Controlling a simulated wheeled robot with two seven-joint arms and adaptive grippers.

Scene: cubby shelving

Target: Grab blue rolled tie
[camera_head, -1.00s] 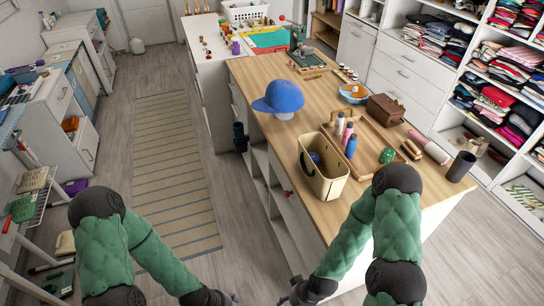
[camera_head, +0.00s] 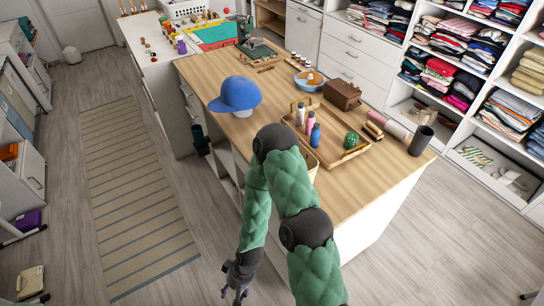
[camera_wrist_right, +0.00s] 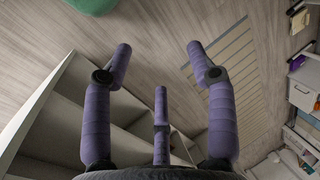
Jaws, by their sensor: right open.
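I cannot make out a blue rolled tie in either current view. My right gripper (camera_head: 237,288) hangs low beside the counter's open side, above the floor. In the wrist view my right gripper (camera_wrist_right: 160,62) has its purple fingers spread apart, with nothing between them. The counter's open cubbies (camera_wrist_right: 105,125) lie below and to the left of the fingers there, and the parts I see look empty. My left gripper is out of view.
On the wooden counter (camera_head: 300,210) are a blue cap (camera_head: 236,94), a tray (camera_head: 357,152) with bottles (camera_head: 311,124), a brown box (camera_head: 342,95) and a dark cylinder (camera_head: 421,141). Shelves of folded clothes (camera_head: 450,75) stand at right.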

